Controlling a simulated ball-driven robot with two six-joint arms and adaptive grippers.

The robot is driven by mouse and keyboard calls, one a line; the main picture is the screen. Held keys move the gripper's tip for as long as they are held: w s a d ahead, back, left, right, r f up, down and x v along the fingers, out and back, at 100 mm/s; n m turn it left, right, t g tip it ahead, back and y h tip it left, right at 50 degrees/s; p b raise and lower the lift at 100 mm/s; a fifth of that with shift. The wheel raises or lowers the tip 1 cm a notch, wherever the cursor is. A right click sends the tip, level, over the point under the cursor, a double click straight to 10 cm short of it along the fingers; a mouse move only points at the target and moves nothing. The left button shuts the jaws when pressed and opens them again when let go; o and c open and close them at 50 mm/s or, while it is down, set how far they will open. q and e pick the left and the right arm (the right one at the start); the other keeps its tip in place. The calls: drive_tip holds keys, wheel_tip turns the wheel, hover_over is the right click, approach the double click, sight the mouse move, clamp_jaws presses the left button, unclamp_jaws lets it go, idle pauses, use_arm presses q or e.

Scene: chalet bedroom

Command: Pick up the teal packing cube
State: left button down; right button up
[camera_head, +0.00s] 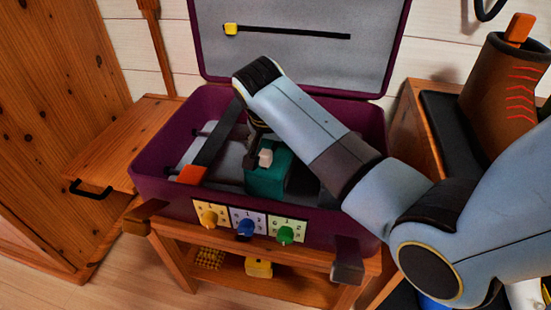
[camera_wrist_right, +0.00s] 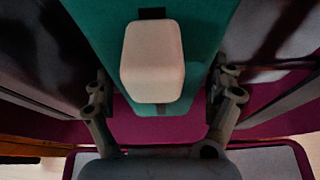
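The teal packing cube (camera_head: 266,184) lies inside the open purple suitcase (camera_head: 160,180), partly hidden by my right arm in the head view. A pale block-shaped handle (camera_head: 265,157) sits on top of it. My right gripper (camera_head: 262,138) is over the cube, its fingers mostly hidden there. In the right wrist view, the teal cube (camera_wrist_right: 95,25) and its pale handle (camera_wrist_right: 152,60) lie between the spread fingers of my right gripper (camera_wrist_right: 160,80). Gaps show on both sides of the handle, and the gripper is open. My left gripper is not in view.
A dark bar with an orange end (camera_head: 192,174) crosses the suitcase's left side. The raised lid (camera_head: 310,60) stands behind. Number panels with coloured knobs (camera_head: 246,225) line the front. A wooden surface (camera_head: 115,150) is left; a brown boot (camera_head: 505,85) stands right.

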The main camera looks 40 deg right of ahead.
drive_tip(key=c, duration=0.7)
